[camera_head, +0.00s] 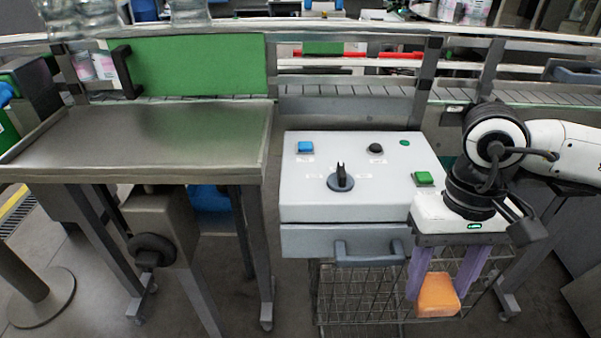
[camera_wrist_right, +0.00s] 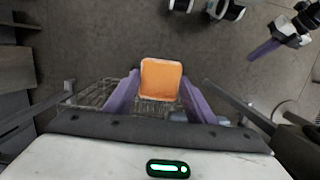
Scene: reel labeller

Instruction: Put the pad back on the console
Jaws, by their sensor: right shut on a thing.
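The orange pad (camera_head: 437,298) is between the purple fingers of my right gripper (camera_head: 439,284), which is shut on it. In the right wrist view the pad (camera_wrist_right: 160,76) also sits between both fingertips of that gripper (camera_wrist_right: 160,88). The pale grey console (camera_head: 290,184) is in the middle of the head view, up and to the left of the pad. The pad is apart from the console top, lower and in front of its right side. My left gripper (camera_wrist_right: 264,48) shows only as a purple finger at the upper right of the wrist view; its opening is unclear.
The console top has a blue button (camera_head: 305,147), a black knob (camera_head: 341,182) and a green button (camera_head: 423,178). A handle (camera_head: 369,254) juts from its front. A wire basket (camera_head: 345,297) is below. A steel table (camera_head: 190,140) stands left, its top clear.

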